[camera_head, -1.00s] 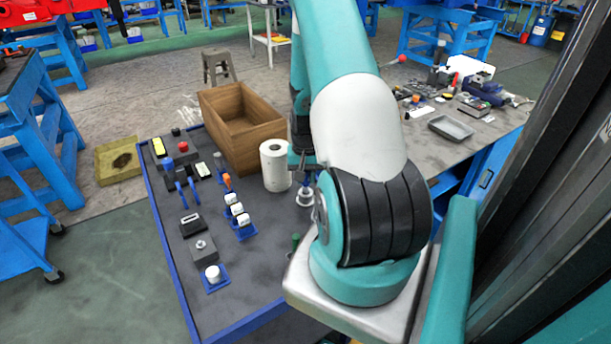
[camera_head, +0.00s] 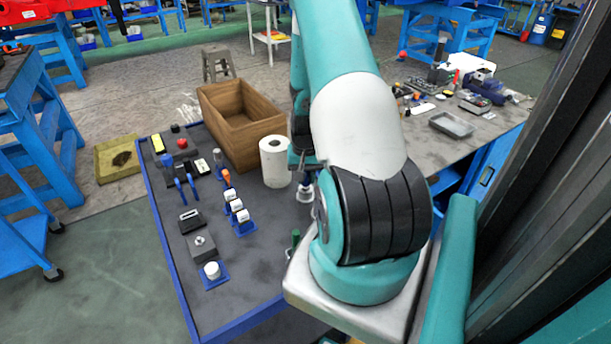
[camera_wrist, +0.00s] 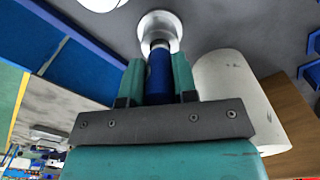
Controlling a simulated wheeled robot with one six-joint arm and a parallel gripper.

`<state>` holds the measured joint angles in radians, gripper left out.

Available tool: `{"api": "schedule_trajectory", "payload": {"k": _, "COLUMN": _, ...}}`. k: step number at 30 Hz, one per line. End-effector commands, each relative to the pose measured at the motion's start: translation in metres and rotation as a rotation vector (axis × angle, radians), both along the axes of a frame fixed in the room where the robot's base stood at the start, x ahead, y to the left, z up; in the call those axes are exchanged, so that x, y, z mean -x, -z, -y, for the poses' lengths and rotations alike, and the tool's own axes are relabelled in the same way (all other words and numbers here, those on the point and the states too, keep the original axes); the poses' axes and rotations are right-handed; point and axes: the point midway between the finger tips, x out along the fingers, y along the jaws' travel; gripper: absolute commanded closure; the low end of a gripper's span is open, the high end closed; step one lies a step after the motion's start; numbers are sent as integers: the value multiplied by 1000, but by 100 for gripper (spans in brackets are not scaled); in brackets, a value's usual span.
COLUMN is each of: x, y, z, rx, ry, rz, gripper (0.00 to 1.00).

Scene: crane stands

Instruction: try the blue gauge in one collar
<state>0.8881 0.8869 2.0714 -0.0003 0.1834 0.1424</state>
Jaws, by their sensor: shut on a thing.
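My gripper (camera_wrist: 158,72) is shut on the blue gauge (camera_wrist: 159,84) in the wrist view, one finger on each side of it. The gauge's pale narrow tip points at a round whitish metal collar (camera_wrist: 152,22) and overlaps it in the picture. I cannot tell how far the tip is inside the collar. In the head view a pale collar-like piece (camera_head: 304,193) shows beside my arm. My arm hides the gauge and most of my gripper there.
A white paper roll (camera_head: 274,162) stands close by, with an open wooden box (camera_head: 238,122) behind it. Several white pieces on blue stands (camera_head: 242,218) and a block with a knob (camera_head: 200,243) sit on the left. The right side holds tools and a grey tray (camera_head: 451,124).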

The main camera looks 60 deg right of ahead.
Motion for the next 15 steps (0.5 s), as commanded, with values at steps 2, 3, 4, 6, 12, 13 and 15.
{"api": "schedule_trajectory", "payload": {"k": 2, "x": 0, "y": 1, "z": 0, "rx": 1, "ry": 0, "rz": 1, "gripper": 100}}
{"api": "schedule_trajectory", "payload": {"k": 3, "x": 0, "y": 0, "z": 0, "rx": 1, "ry": 0, "rz": 1, "gripper": 100}}
{"api": "schedule_trajectory", "payload": {"k": 4, "x": 0, "y": 0, "z": 0, "rx": 0, "ry": 0, "rz": 0, "gripper": 100}}
{"api": "schedule_trajectory", "payload": {"k": 6, "x": 0, "y": 0, "z": 0, "rx": 0, "ry": 0, "rz": 0, "gripper": 100}}
{"api": "schedule_trajectory", "payload": {"k": 12, "x": 0, "y": -1, "z": 0, "rx": 0, "ry": 0, "rz": 0, "gripper": 100}}
{"api": "schedule_trajectory", "payload": {"k": 13, "x": 0, "y": -2, "z": 0, "rx": 0, "ry": 0, "rz": 0, "gripper": 100}}
{"api": "schedule_trajectory", "payload": {"k": 15, "x": 0, "y": -6, "z": 0, "rx": 0, "ry": 0, "rz": 0, "gripper": 100}}
